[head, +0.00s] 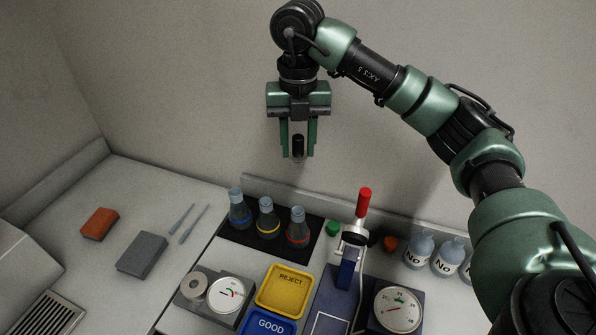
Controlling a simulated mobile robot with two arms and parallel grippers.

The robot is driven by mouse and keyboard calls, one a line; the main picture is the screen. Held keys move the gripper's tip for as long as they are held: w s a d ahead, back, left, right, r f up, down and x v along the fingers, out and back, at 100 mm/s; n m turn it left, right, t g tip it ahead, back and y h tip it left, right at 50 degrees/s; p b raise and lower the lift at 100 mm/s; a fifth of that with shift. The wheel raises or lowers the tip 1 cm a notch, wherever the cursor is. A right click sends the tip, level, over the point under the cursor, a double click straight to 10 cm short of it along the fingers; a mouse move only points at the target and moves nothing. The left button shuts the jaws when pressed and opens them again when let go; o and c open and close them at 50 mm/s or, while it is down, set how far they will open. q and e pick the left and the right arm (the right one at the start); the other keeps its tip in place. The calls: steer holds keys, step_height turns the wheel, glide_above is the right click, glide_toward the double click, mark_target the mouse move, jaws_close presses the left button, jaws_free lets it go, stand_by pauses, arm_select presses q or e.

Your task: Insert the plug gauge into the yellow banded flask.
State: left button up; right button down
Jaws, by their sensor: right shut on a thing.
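My right gripper (298,153) is high above the bench, fingers pointing down, shut on the plug gauge. The plug gauge (298,144) shows as a small dark upright piece between the fingers, with a paler lower end. The yellow banded flask (267,219) stands upright on a black mat, in the middle of a row of three flasks. It is below and slightly left of the gripper in the picture, well apart from it. Its yellow band is low on the body. My left gripper is not in view.
A blue banded flask (238,210) stands left of it and a red banded flask (298,229) right. A red-handled clamp (364,204) rises to the right. A yellow REJECT tray (268,302), a blue GOOD tray (268,324) and dial gauges lie in front. White bottles (420,251) stand farther right.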

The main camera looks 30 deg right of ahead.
mark_target(298, 137)
step_height(298, 137, up, 4)
steer(key=shift+r, duration=0.1)
steer(key=shift+r+p, duration=1.7)
steer(key=shift+r, duration=0.05)
